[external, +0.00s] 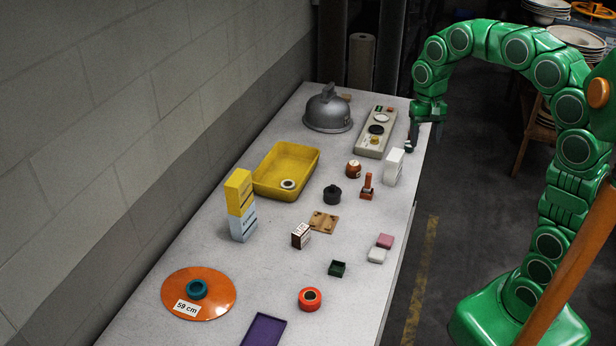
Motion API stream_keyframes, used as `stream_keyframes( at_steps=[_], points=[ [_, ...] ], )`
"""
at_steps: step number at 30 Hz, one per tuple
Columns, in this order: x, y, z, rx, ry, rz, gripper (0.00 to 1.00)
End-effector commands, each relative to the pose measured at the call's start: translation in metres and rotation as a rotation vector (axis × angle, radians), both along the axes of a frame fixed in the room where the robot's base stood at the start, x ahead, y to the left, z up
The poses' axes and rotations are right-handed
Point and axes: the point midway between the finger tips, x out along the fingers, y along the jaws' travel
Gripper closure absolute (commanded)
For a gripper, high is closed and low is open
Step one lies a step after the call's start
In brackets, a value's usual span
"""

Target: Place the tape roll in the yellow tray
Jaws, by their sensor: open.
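The yellow tray (268,158) lies on the table against the wall side, open at the top. A small white ring with a dark centre (288,184), which looks like a tape roll, lies flat inside the tray near its front edge. A thicker orange-red ring (310,299) lies at the near end of the table; it could also be a roll, and I cannot tell for sure which is the tape roll. My gripper (424,138) is open at the table's far right edge, well away from the tray and both rings. I see nothing held between its fingers.
A yellow box stacked on a pale blue box (243,225) stands close to the tray's near left corner. A grey metal dome (328,110) and a control panel (376,132) stand behind. Several small items, including a black knob-topped piece (332,195), lie right of the tray.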

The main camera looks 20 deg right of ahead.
Motion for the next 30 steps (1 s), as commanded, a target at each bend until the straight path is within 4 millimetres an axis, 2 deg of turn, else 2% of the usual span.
stream_keyframes(
  at_steps=[1, 11, 24, 30],
  points=[
    [-0.015, -0.007, 0.002, 0.001, 0.000, 0.011, 0.39],
    [-0.101, -0.042, -0.005, 0.009, 0.018, 0.110, 0.39],
    [-0.220, -0.074, -0.033, 0.025, 0.043, 0.233, 0.39],
    [-0.264, -0.084, -0.048, 0.025, 0.044, 0.276, 0.39]
  ],
)
